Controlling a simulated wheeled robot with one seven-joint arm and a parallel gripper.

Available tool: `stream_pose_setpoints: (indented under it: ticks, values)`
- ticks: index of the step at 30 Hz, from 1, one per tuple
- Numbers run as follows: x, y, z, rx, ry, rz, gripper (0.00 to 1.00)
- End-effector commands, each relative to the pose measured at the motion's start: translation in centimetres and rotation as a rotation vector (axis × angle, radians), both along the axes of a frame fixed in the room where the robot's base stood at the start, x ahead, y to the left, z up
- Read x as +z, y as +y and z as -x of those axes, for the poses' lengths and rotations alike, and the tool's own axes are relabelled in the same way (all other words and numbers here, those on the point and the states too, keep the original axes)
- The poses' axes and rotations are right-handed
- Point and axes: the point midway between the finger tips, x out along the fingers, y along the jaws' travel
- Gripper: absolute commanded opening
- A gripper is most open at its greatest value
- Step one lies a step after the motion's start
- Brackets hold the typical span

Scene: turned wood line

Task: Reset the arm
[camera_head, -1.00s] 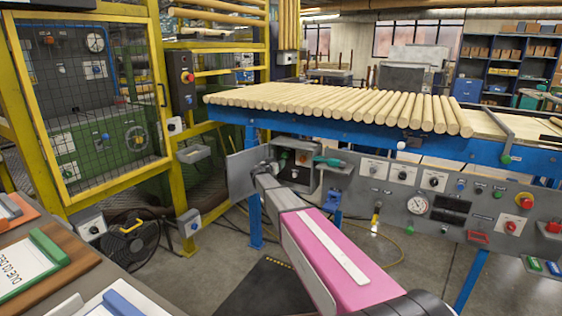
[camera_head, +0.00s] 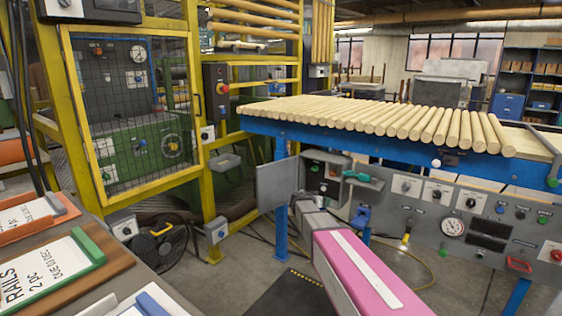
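An open grey control box (camera_head: 326,176) with small buttons sits just beyond the visible far end of the arm. A teal-green handle (camera_head: 362,178) sticks out beside the box. I cannot tell whether anything touches them.
A yellow-framed mesh guard (camera_head: 130,110) stands at left, with a black fan (camera_head: 160,245) at its foot. Clipboards, one with a green clip (camera_head: 88,247), lie on a table at lower left. Wooden rods (camera_head: 380,118) line the roller table. A yellow hose (camera_head: 425,272) lies on the floor.

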Motion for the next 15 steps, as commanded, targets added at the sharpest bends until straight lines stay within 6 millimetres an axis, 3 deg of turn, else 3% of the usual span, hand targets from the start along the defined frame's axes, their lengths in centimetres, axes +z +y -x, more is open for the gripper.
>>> stream_pose_setpoints:
  ticks: [1, 7, 15]
  values:
    - [-1.1, -1.2, 3.6, -0.016, 0.08, -0.027, 0.63]
    - [-5.7, -3.3, 14.5, -0.001, 0.438, -0.18, 0.63]
    - [-9.4, -1.7, 28.5, 0.212, 0.838, -0.462, 0.63]
